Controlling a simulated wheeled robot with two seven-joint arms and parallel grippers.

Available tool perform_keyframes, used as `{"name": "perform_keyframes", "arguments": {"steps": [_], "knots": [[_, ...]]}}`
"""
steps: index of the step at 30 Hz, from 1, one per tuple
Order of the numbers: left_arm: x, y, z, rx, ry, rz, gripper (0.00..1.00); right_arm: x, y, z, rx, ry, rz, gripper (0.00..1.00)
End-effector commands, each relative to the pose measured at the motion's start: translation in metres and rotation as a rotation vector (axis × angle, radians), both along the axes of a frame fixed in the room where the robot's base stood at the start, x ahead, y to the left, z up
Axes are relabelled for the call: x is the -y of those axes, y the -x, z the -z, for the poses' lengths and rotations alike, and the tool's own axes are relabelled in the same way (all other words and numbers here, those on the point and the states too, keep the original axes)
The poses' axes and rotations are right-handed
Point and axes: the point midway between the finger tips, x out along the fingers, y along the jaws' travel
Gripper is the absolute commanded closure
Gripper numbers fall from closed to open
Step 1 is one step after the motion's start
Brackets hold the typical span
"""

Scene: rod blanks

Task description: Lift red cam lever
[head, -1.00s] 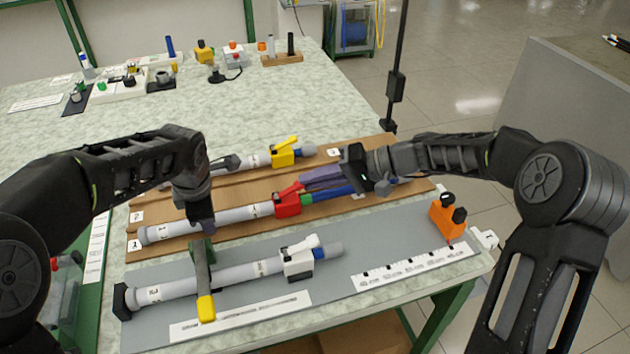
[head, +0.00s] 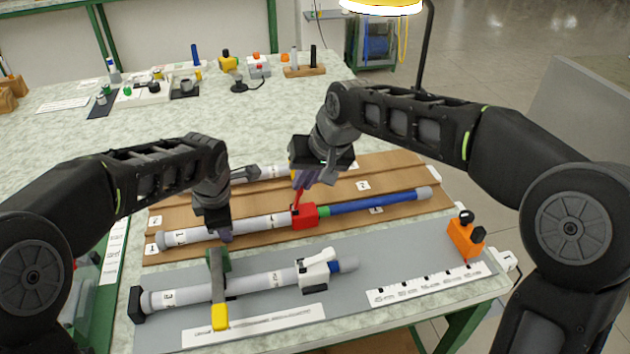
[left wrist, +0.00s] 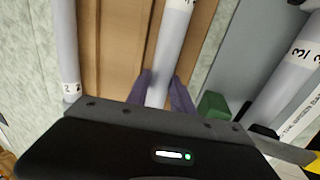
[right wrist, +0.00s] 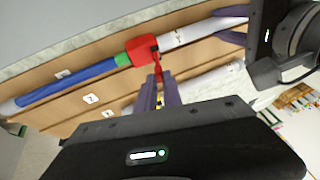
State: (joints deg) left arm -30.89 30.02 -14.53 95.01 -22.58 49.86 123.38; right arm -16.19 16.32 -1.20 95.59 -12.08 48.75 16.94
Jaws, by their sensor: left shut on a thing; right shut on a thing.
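The rod with the red cam clamp (head: 310,217) lies in the brown rack, with a grey tube (head: 250,226), a green ring and a blue section (head: 372,202). Its red lever (head: 297,198) stands steeply up from the clamp. My right gripper (head: 302,182) is above the clamp, shut on the lever; the right wrist view shows the lever (right wrist: 157,66) between its fingertips (right wrist: 161,82). My left gripper (head: 222,230) is shut on the grey tube, left of the clamp; the left wrist view shows the tube (left wrist: 169,55) between its purple fingers (left wrist: 166,88).
In front, a rod with a white clamp (head: 318,268) lies on the grey mat, under a green and yellow strap (head: 218,290). Another rod (head: 270,173) lies behind, partly hidden. An orange block (head: 462,238) stands at the right. The middle of the table is clear.

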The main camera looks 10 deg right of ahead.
Motion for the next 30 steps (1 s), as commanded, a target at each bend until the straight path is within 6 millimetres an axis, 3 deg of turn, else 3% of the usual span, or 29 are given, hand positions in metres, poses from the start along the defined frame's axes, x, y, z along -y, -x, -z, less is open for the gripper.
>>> {"name": "perform_keyframes", "arguments": {"steps": [12, 28, 29, 30], "knots": [[0.001, -0.001, -0.001, 0.004, 0.003, 0.001, 1.00, -0.021, 0.003, 0.000, 0.007, 0.237, -0.001, 1.00], [0.002, -0.001, -0.002, 0.004, 0.004, 0.001, 1.00, -0.023, 0.003, 0.000, 0.010, 0.266, 0.002, 1.00], [0.002, -0.001, -0.002, 0.005, 0.004, 0.001, 1.00, -0.023, 0.003, 0.000, 0.011, 0.266, 0.002, 0.88], [0.002, -0.001, -0.002, 0.004, 0.004, 0.001, 1.00, -0.023, 0.002, 0.000, 0.011, 0.266, 0.002, 0.85]]}}
